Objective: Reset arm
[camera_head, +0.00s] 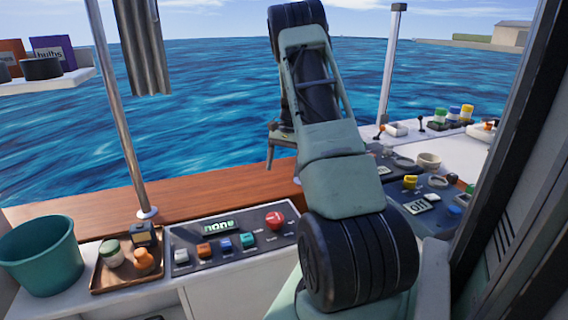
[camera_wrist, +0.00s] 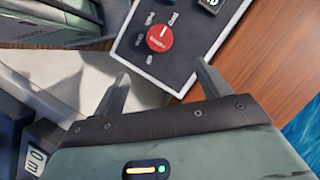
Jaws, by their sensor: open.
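My gripper shows in the wrist view (camera_wrist: 160,76) with its two fingers spread wide apart and nothing between them. In the head view my gripper (camera_head: 272,150) is partly hidden behind my own arm, with a finger pointing down above the wooden ledge. My arm is folded upward through the middle of the head view. The red round knob (camera_head: 274,220) on the control panel (camera_head: 210,262) is below the gripper. In the wrist view the red knob (camera_wrist: 160,44) lies beyond the fingertips, apart from them.
A teal bucket (camera_head: 42,256) and a wooden tray (camera_head: 104,283) with small jars stand left of the panel. A metal pole (camera_head: 118,110) rises at the left. A second console (camera_head: 432,205) lies right of my arm. A dark frame (camera_head: 505,150) borders the right side.

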